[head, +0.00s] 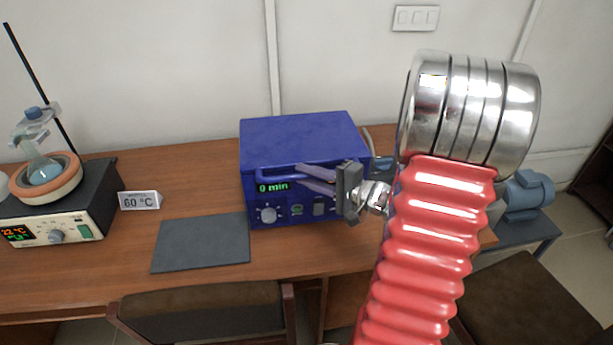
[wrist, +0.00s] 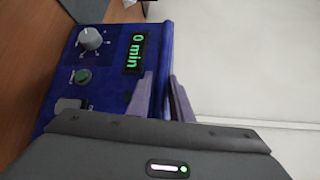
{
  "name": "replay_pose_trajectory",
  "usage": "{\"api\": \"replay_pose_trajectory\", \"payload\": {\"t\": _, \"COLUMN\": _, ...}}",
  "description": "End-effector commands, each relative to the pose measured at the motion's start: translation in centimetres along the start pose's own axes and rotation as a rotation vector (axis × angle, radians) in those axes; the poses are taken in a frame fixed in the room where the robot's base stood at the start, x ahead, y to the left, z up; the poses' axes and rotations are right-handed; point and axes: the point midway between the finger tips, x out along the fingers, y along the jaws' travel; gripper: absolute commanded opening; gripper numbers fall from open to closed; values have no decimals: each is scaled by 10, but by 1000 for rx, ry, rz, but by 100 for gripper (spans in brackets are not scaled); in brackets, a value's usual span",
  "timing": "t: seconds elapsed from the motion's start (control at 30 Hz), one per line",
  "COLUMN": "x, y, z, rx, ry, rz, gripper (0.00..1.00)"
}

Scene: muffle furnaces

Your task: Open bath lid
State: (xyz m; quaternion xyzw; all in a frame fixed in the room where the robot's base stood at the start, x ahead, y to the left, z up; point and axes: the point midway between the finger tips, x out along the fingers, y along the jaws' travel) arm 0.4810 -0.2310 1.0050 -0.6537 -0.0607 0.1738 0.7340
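The bath is a blue box (head: 305,140) on the wooden bench, with its lid down flat on top. A blue bar handle (head: 275,176) runs along its upper front edge. The front panel carries a green "0 min" display, which also shows in the wrist view (wrist: 137,53), and a grey knob (head: 268,215). My gripper (head: 303,173) is at the right part of the handle, its grey-purple fingers apart, one above the other. In the wrist view the fingers (wrist: 160,88) stand either side of the blue front edge. Contact with the handle cannot be told.
A dark mat (head: 202,243) lies on the bench left of the bath. A "60 °C" sign (head: 139,200) and a heating unit with a flask (head: 60,205) stand further left. A chair (head: 205,310) is in front. A blue pump (head: 527,195) stands at the right.

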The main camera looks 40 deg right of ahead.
Motion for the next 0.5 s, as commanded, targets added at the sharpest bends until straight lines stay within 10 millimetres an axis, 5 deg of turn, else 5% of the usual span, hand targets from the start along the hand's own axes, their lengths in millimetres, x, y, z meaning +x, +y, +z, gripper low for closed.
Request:
{"api": "replay_pose_trajectory", "payload": {"t": 0.27, "x": 0, "y": 0, "z": 0, "rx": 0, "ry": 0, "rz": 1, "gripper": 0}}
{"api": "replay_pose_trajectory", "payload": {"t": 0.5, "x": 0, "y": 1, "z": 0, "rx": 1, "ry": 0, "rz": 2, "gripper": 0}}
